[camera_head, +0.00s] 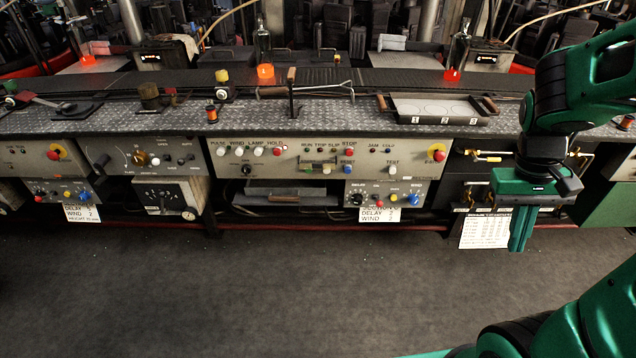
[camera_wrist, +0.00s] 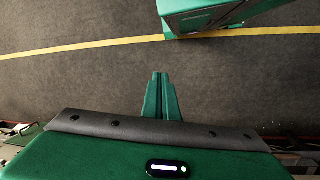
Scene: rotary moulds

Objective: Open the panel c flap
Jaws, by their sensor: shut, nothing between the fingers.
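Several control panels line the front of the bench; I cannot read a letter marking any of them as panel c. The wide central panel (camera_head: 268,178) has knobs, lamps and buttons, and a small dark slotted piece (camera_head: 318,167) at its middle; I cannot tell whether that is the flap. My gripper (camera_head: 518,245) hangs at the right, fingers down, in front of the bench, apart from the panels. Its green fingers are together and empty in the wrist view (camera_wrist: 159,76), over the floor. My gripper partly hides the right end of the bench front.
A tray (camera_head: 440,121) marked 1, 2, 3 with wooden handles sits on the bench top (camera_head: 345,122), near tools and a T-handled post (camera_head: 291,95). Glowing bottles (camera_head: 263,45) stand behind. A paper sheet (camera_head: 484,230) hangs beside my gripper. The floor (camera_head: 230,290) in front is clear.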

